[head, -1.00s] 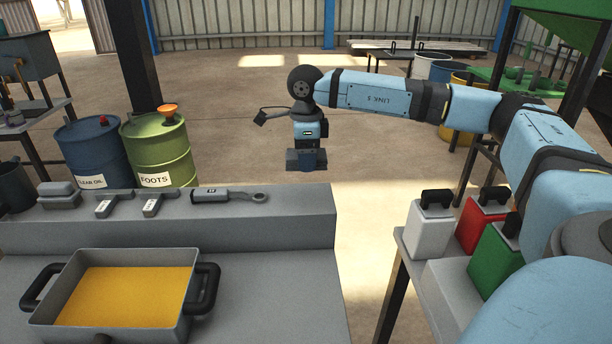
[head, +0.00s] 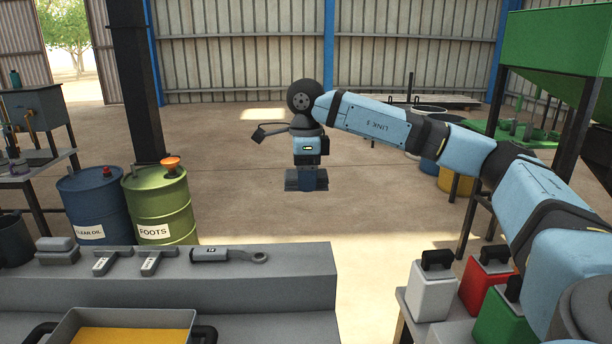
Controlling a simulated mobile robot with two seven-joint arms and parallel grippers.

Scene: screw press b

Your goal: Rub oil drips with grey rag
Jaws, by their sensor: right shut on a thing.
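My right gripper (head: 307,186) hangs pointing down over the open floor, beyond the bench's back edge. I cannot make out any oil drips in the view. My left gripper is not in view.
The grey bench ledge (head: 285,287) carries a spanner-like tool (head: 228,255), two labelled grey pieces and a grey pad. A pan of yellow oil (head: 130,335) sits in front. Drums (head: 160,205) stand behind left. Red, green and white containers (head: 433,290) stand right.

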